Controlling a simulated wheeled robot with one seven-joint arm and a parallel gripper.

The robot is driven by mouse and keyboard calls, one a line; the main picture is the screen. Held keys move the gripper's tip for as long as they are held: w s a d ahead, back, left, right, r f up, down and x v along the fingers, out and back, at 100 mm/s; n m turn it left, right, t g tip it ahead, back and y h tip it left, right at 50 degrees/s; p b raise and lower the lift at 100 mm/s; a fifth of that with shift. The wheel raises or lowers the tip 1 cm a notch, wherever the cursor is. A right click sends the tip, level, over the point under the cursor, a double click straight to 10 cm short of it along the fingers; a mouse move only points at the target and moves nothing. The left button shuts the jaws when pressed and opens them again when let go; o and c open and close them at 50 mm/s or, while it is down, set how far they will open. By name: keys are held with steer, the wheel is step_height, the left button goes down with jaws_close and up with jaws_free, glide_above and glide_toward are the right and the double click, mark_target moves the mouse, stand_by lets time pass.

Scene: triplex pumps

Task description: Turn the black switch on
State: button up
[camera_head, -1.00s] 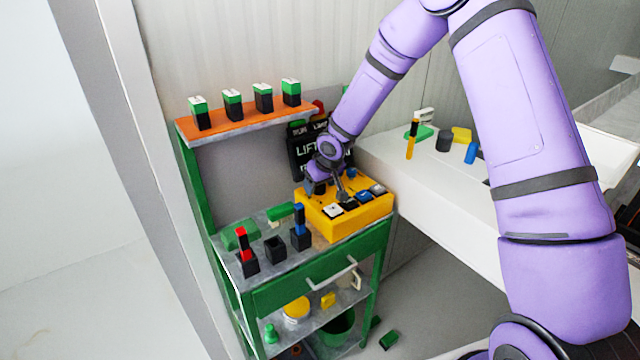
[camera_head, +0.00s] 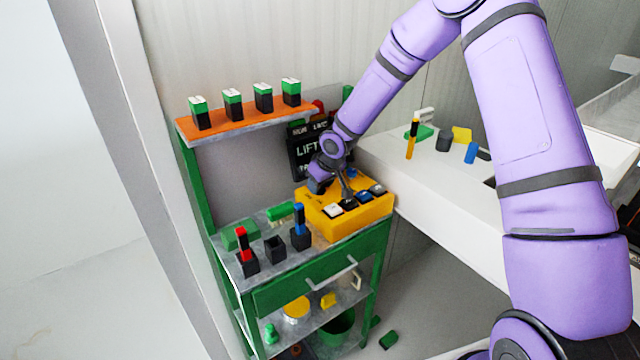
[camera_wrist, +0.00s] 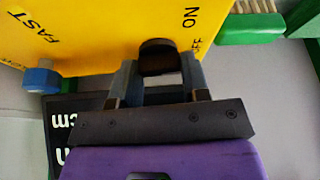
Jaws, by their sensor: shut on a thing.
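The yellow control box (camera_head: 345,226) sits on the right end of the green cart's top. In the wrist view, the black switch (camera_wrist: 158,56) stands out from the box's yellow face (camera_wrist: 105,35), near the printed words ON and OFF. My gripper (camera_wrist: 160,74) has one finger on each side of the switch and is shut on it. In the head view, my gripper (camera_head: 346,186) is over the box's top, and I cannot make out the black switch there. A blue knob (camera_wrist: 40,78) sits by the FAST label, left of the gripper in the wrist view.
White, black and blue buttons line the box's front edge. A black sign (camera_head: 306,150) stands behind it. Left of the box are a brush (camera_head: 284,212) and black holders (camera_head: 275,248). An orange shelf (camera_head: 245,128) is above; a white counter (camera_head: 400,165) is to the right.

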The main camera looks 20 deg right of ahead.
steer(key=n+y, duration=0.1)
steer(key=n, duration=0.1)
steer(key=n+g, duration=0.1)
steer(key=n, duration=0.2)
steer(key=shift+w+d+y, duration=0.1)
steer(key=shift+y, duration=0.3)
steer(key=n+g, duration=0.1)
steer(key=n, duration=0.1)
steer(key=n+g, duration=0.1)
steer(key=n, duration=0.2)
steer(key=shift+y, duration=0.3)
steer(key=shift+n, duration=0.4)
steer(key=o, duration=0.9)
steer(key=shift+r, duration=0.1)
